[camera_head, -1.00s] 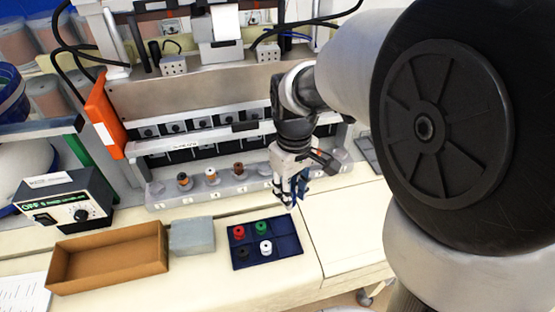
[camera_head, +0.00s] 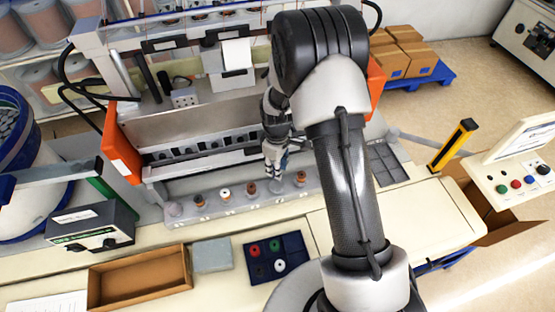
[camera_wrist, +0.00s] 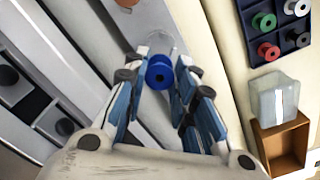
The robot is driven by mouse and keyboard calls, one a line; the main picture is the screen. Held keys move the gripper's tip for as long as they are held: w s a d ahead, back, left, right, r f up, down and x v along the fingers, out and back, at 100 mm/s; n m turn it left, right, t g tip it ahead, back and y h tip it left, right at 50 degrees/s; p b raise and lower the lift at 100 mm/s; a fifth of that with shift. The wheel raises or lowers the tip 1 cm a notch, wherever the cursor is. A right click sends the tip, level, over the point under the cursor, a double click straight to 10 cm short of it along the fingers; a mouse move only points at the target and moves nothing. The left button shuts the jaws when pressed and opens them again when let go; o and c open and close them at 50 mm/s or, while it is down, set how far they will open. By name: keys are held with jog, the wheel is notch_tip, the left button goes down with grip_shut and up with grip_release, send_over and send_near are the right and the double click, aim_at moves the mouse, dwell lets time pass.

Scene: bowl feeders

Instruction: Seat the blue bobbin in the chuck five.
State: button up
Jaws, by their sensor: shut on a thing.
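The blue bobbin (camera_wrist: 159,74) is between the fingertips of my gripper (camera_wrist: 158,80), which is shut on it. In the head view my gripper (camera_head: 274,166) points down above the grey chuck rail (camera_head: 235,204). Just below it is an empty pale chuck (camera_head: 276,186), fifth from the left. In the wrist view a pale round chuck (camera_wrist: 158,41) shows just beyond the bobbin, partly hidden by it. I cannot tell whether the bobbin touches the chuck. The number labels are too small to read.
Neighbouring chucks hold a brown bobbin (camera_head: 251,188), a white one (camera_head: 225,192) and another brown one (camera_head: 300,177). A dark blue tray (camera_head: 293,242) holds red, green, black and white bobbins. A cardboard box (camera_head: 140,297) and grey block (camera_head: 212,255) stand left of it. The machine rises behind the rail.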

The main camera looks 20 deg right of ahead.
jog(key=shift+s+f+b, duration=0.15)
jog(key=shift+f+b, duration=0.4)
jog(key=shift+f, duration=0.35)
jog(key=shift+f+b, duration=1.05)
jog(key=shift+f, duration=0.9)
jog(key=shift+b, duration=0.4)
jog(key=shift+f+b, duration=0.5)
jog(key=shift+f, duration=0.05)
jog(key=o, duration=0.4)
jog(key=shift+o, duration=0.9)
